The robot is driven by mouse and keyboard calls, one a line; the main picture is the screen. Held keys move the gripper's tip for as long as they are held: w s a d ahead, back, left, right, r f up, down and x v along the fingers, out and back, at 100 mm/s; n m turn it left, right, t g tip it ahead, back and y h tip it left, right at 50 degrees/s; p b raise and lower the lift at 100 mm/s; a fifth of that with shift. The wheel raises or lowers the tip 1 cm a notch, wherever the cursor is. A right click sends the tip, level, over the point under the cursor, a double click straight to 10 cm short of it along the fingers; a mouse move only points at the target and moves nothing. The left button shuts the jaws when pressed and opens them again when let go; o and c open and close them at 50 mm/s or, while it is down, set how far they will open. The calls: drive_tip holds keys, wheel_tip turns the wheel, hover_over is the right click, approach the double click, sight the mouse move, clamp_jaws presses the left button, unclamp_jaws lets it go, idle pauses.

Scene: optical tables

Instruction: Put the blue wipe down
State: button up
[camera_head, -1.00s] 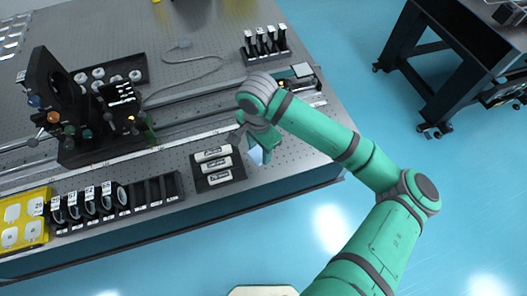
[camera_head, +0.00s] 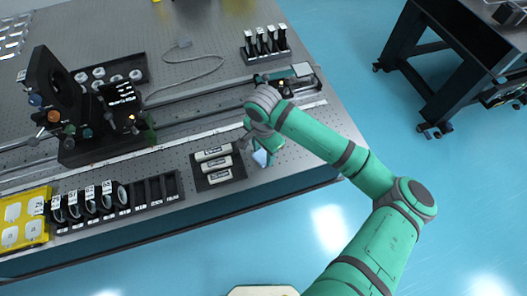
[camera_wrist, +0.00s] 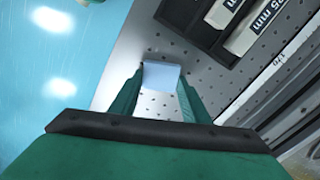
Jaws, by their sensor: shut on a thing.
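The blue wipe (camera_wrist: 162,76) is a small pale blue piece between the fingertips of my gripper (camera_wrist: 160,88) in the wrist view. My gripper is shut on it. In the head view the wipe (camera_head: 262,157) shows below my gripper (camera_head: 264,150), over the front right part of the optical table (camera_head: 300,140). Bare perforated tabletop shows under the wipe in the wrist view. I cannot tell whether the wipe touches the table.
A black tray with labelled white pieces (camera_head: 217,165) lies just left of my gripper. A rail (camera_head: 205,110) runs behind it. A black rack with several slots (camera_head: 115,200) stands farther left. The table's front edge is close. Bare tabletop lies to the right.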

sight(264, 155)
drive_tip(key=o, duration=1.2)
drive_tip(key=shift+f, duration=0.1)
wheel_tip(264, 155, up, 12)
drive_tip(key=shift+r, duration=0.2)
